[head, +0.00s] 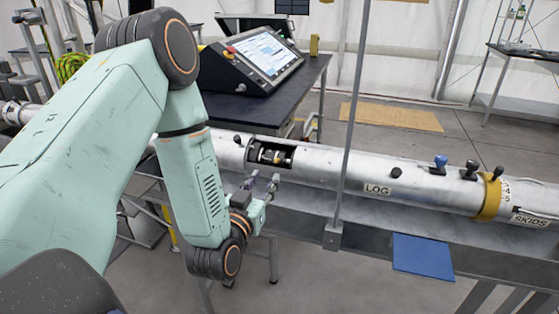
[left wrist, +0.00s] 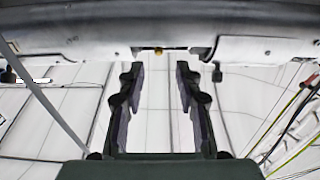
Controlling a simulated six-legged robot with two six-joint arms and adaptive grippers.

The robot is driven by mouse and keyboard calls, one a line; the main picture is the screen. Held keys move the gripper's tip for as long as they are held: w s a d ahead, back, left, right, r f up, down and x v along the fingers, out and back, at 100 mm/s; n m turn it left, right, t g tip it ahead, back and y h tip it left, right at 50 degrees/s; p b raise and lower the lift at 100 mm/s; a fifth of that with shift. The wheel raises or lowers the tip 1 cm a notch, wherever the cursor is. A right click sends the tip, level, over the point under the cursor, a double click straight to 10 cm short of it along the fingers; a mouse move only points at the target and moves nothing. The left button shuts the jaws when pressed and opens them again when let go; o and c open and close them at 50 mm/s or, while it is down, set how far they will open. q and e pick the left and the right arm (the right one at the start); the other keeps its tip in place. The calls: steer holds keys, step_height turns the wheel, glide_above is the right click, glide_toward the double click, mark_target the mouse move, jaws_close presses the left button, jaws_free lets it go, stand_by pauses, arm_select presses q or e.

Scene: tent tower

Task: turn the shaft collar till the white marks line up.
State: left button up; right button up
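The long silver tube (head: 335,174) runs across the head view and has a cut-out window. Inside the window is a dark shaft assembly (head: 272,156) with a small brass-coloured part; I cannot make out the collar's white marks. In the left wrist view the tube (left wrist: 80,38) crosses the top, with a small brass-coloured part (left wrist: 158,51) at its edge. My left gripper (head: 262,181) is just in front of and below the window, apart from the tube. In the left wrist view its two fingers (left wrist: 160,72) stand apart with nothing between them. My right gripper is not in view.
A console with a lit screen (head: 262,54) stands on a dark table (head: 236,108) behind the tube. A thin upright pole (head: 352,110) rises right of the window. Knobs and a yellow band (head: 488,198) are farther right. A blue pad (head: 422,256) lies in front.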

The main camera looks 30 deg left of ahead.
mark_target(276, 161)
arm_select(q)
steer(key=x, duration=0.7)
steer(key=shift+r, duration=0.15)
steer(key=shift+w, duration=0.15)
steer(key=shift+d+r, duration=0.2)
steer(key=shift+d, duration=0.05)
steer(key=shift+a+f, duration=0.15)
steer(key=shift+a, duration=0.1)
steer(key=c, duration=0.3)
steer(key=shift+d, duration=0.1)
jaws_close()
